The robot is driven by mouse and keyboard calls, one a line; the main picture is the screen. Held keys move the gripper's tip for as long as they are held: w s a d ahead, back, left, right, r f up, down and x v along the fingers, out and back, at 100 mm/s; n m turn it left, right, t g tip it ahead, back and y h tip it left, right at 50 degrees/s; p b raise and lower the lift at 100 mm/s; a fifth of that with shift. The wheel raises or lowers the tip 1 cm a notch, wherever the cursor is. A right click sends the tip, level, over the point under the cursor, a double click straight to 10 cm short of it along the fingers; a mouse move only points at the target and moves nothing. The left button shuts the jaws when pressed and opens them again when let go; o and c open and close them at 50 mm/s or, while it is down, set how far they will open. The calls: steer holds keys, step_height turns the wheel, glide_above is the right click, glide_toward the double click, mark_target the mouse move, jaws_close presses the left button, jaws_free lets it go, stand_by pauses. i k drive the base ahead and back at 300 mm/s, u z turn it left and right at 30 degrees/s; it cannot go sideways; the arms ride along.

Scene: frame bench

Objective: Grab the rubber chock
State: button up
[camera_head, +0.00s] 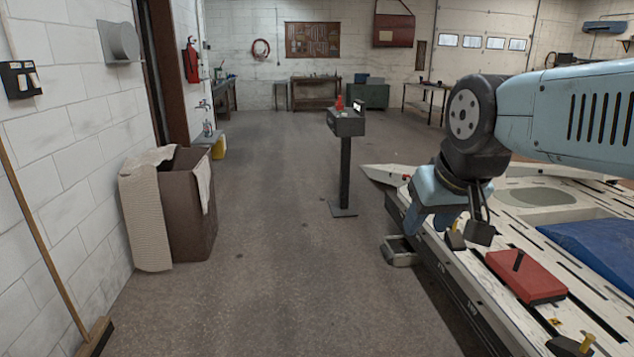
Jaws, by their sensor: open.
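My gripper (446,222) hangs from the light-blue arm at the right, pointing down over the near left edge of the pale slotted bench (520,215). It is open, and I see nothing held in it. A red block (525,275) with a black upright peg lies flat on the bench, to the right of and nearer than my gripper. A small dark block with a yellow part (570,346) sits at the bench's near edge. I cannot tell for sure which piece is the rubber chock. My gripper and arm hide part of the bench behind them.
A blue cloth-like piece (595,250) lies on the bench at right. A small grey tray (399,251) is low beside the bench. A grey pedestal (345,170) stands mid-floor. A brown bin (190,215) and a broom (45,250) are at left. The floor between is clear.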

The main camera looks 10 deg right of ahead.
mark_target(453, 238)
steer(key=z, duration=0.05)
steer(key=i, duration=1.05)
steer(key=z, duration=0.4)
steer(key=i, duration=1.95)
steer(key=z, duration=0.3)
